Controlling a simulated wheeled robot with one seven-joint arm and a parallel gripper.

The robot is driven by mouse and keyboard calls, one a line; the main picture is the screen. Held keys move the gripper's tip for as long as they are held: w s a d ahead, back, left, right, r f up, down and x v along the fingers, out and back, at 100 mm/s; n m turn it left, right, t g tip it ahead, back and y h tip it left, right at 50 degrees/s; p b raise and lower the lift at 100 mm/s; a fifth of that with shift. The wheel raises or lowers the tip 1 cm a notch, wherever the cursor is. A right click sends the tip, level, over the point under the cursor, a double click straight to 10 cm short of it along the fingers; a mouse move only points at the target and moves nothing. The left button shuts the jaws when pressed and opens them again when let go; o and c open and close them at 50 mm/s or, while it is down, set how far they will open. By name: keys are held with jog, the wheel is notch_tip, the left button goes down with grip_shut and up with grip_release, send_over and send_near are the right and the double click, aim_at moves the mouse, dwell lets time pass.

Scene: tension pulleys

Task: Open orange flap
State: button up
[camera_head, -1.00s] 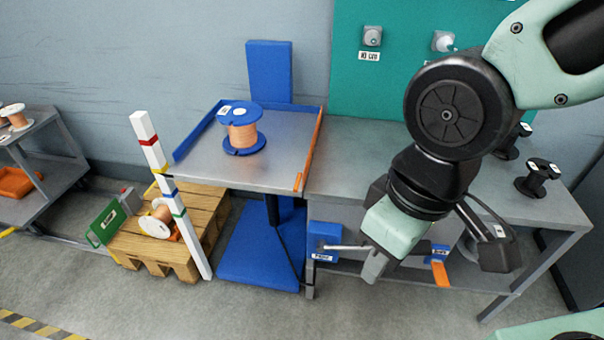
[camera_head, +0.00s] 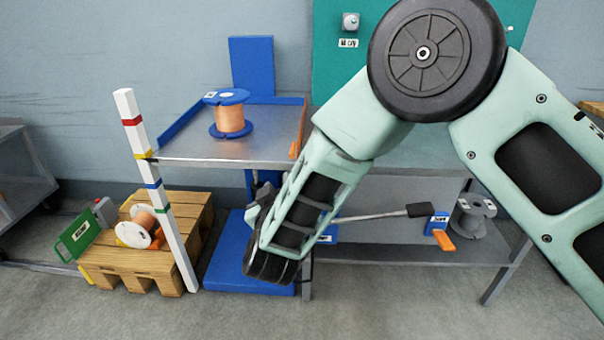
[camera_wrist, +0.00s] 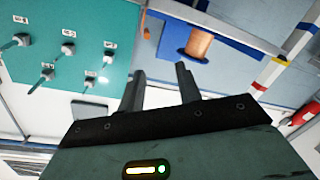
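The orange flap (camera_head: 299,128) stands upright along the right edge of the blue lift table (camera_head: 215,150) in the head view. Its lower part is partly covered by my arm. My gripper in the wrist view (camera_wrist: 160,78) is open and empty, with its two dark fingers apart. In the head view my forearm hides most of the gripper, below and in front of the table's right side. A copper spool with blue flanges (camera_head: 229,118) stands on the table; it also shows in the wrist view (camera_wrist: 199,44), beyond the fingers.
A workbench (camera_head: 410,185) stands right of the lift table, with a lever (camera_head: 385,215) below its top. A striped post (camera_head: 155,185) rises at the table's left front, beside a wooden pallet (camera_head: 130,262) with another spool. A green wall panel (camera_head: 335,70) is behind.

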aim_at(291, 158)
jog(key=w, duration=0.5)
jog(key=w+d+f+h+b, duration=0.1)
jog(key=w, duration=0.5)
jog(key=w+d+h, duration=0.1)
jog(key=w, duration=0.4)
jog(key=shift+w+d+f+t+b, duration=0.15)
jog(key=shift+w+f+t+b, duration=0.15)
jog(key=shift+w+t, duration=0.1)
grip_shut()
